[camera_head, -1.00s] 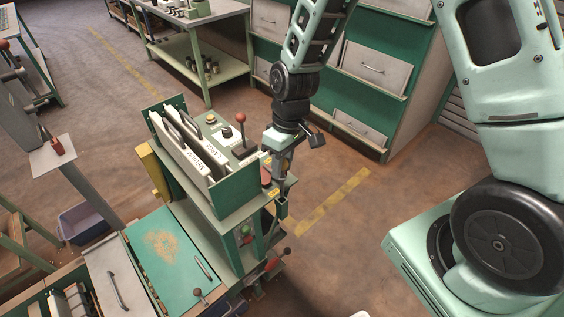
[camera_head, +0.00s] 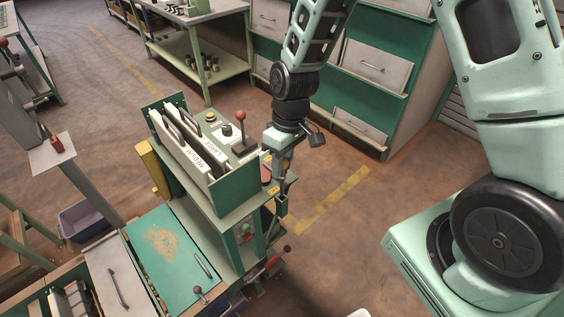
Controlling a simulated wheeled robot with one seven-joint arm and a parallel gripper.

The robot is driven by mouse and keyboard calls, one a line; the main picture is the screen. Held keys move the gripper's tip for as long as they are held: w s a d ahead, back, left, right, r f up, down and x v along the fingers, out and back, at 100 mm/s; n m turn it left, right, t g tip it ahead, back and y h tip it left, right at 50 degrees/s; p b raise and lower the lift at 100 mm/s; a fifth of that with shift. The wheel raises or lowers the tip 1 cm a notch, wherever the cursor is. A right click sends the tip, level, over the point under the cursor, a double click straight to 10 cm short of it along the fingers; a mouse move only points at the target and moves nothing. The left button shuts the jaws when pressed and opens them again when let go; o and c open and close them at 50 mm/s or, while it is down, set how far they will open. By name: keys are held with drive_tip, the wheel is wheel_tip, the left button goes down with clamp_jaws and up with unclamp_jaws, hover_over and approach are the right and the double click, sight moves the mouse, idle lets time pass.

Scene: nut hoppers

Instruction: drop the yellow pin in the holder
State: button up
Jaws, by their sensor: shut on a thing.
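My gripper (camera_head: 284,178) hangs pointing down at the right side of the green hopper machine (camera_head: 197,196). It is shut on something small. A small yellow-orange bit shows between its parts and may be the yellow pin (camera_head: 286,163), but it is too small to be sure. A small green bracket (camera_head: 283,208) just under the gripper, on the machine's right side, may be the holder. I cannot tell whether the pin touches it or is inside it.
A red-knobbed lever (camera_head: 240,116) stands on the machine top, close left of my wrist. Two white panels, one marked MEDIUM (camera_head: 188,152), stand beside it. More levers (camera_head: 286,248) stick out low at the right. Floor (camera_head: 350,235) right of the machine is open.

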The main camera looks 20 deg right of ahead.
drive_tip(key=shift+f, duration=0.1)
drive_tip(key=shift+f+b, duration=2.9)
drive_tip(key=shift+f, duration=1.15)
drive_tip(key=o, duration=1.1)
drive_tip(key=shift+r, duration=0.1)
drive_tip(key=d+r, duration=0.1)
drive_tip(key=r, duration=0.4)
drive_tip(key=w+d+r, duration=0.1)
drive_tip(key=r, duration=0.5)
drive_tip(key=d+r+b, duration=0.1)
drive_tip(key=r, duration=0.5)
drive_tip(key=shift+w, duration=0.3)
wheel_tip(320, 180, up, 9)
drive_tip(key=p, duration=0.8)
hover_over(281, 193)
drive_tip(key=w+d, duration=0.3)
drive_tip(key=d, duration=0.2)
drive_tip(key=shift+s+f, duration=0.1)
